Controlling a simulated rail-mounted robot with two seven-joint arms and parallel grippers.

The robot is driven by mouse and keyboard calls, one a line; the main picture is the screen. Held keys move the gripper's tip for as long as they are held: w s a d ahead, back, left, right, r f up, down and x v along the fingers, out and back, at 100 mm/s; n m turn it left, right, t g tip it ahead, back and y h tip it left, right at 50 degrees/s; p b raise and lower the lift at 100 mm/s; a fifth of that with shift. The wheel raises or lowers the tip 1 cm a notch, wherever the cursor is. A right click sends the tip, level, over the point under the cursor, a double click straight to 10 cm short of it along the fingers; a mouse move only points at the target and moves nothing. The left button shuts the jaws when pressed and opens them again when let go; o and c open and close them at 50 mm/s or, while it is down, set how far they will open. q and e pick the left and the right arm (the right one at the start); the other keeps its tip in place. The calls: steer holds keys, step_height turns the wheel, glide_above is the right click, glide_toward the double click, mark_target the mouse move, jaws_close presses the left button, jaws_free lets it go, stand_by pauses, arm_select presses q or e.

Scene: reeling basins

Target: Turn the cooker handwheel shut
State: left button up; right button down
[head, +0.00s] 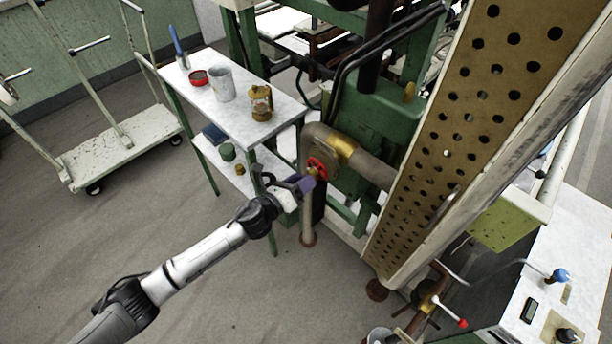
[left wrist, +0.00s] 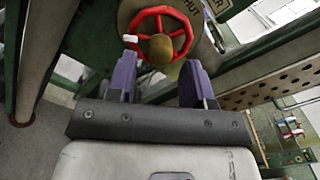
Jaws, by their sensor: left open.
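The red cooker handwheel (head: 316,167) is on the pipework of the green machine, in the middle of the head view. In the left wrist view the red handwheel (left wrist: 161,20) shows at the top, with a brownish round hub and a small white mark on its left rim. My left gripper (head: 304,186) is at the wheel's lower left in the head view. In the left wrist view its two purple fingers (left wrist: 160,68) are apart, with the wheel's lower part just beyond and between them. I cannot tell whether they touch the rim. My right gripper is not in view.
A perforated panel (head: 475,110) rises on the right. A cart (head: 110,155) stands at left. The floor at lower left is clear.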

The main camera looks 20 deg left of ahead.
mark_target(314, 171)
arm_select(q)
steer(key=n+p, duration=0.2)
steer(key=n, duration=0.7)
steer(key=w+n+p, duration=0.1)
steer(key=n+p, duration=0.2)
steer(key=n, duration=0.7)
steer(key=w+d+n+p, duration=0.1)
steer(key=n+p, duration=0.2)
steer(key=n, duration=0.6)
steer(key=shift+w+n, duration=0.1)
steer(key=shift+n, duration=0.3)
steer(key=shift+c, duration=0.4)
